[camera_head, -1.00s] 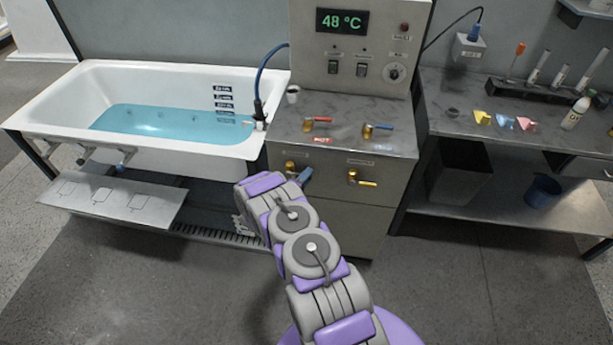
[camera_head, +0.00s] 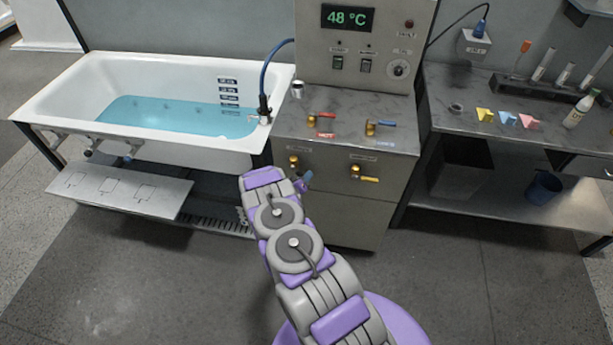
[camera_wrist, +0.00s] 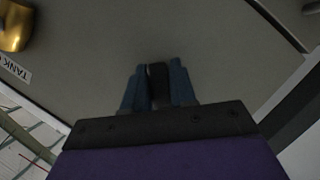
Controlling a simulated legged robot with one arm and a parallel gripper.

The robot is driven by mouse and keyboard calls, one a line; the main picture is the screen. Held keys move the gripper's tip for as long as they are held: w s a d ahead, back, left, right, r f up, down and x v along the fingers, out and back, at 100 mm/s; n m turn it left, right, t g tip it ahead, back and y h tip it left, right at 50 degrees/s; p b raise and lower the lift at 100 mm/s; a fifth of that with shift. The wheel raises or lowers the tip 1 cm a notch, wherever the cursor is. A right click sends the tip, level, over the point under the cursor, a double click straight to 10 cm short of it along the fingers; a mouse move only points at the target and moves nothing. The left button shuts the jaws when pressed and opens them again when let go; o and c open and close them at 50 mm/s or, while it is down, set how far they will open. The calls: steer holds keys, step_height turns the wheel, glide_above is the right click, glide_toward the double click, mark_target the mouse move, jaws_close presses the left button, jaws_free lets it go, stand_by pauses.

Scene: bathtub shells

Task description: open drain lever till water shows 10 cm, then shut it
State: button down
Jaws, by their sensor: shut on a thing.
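The white tub (camera_head: 60,95) holds blue water (camera_head: 165,114). A column of dark depth labels (camera_head: 229,92) runs down its inner wall into the water; the figures are too small to read. On the cabinet front are a left brass valve (camera_head: 294,162) and a right brass valve (camera_head: 356,170) with a yellow handle (camera_head: 369,180). Their labels are unreadable in the head view. My gripper (camera_head: 304,182) is at the left valve, partly hidden by my arm. In the wrist view its blue fingers (camera_wrist: 158,85) are shut on a dark lever handle (camera_wrist: 158,80). Brass and a label starting "TANK" show at left.
The panel display (camera_head: 347,17) reads 48 °C. A side bench (camera_head: 450,110) stands at right. Grey floor (camera_head: 150,270) is open in front.

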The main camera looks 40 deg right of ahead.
steer(key=shift+a+f+m, duration=0.2)
steer(key=shift+f+m, duration=0.1)
stand_by(0.4)
steer(key=c, duration=1)
jaws_free()
steer(key=shift+w, duration=0.1)
steer(key=p+v, duration=0.2)
steer(key=v, duration=1.5)
steer(key=shift+s+r, duration=0.25)
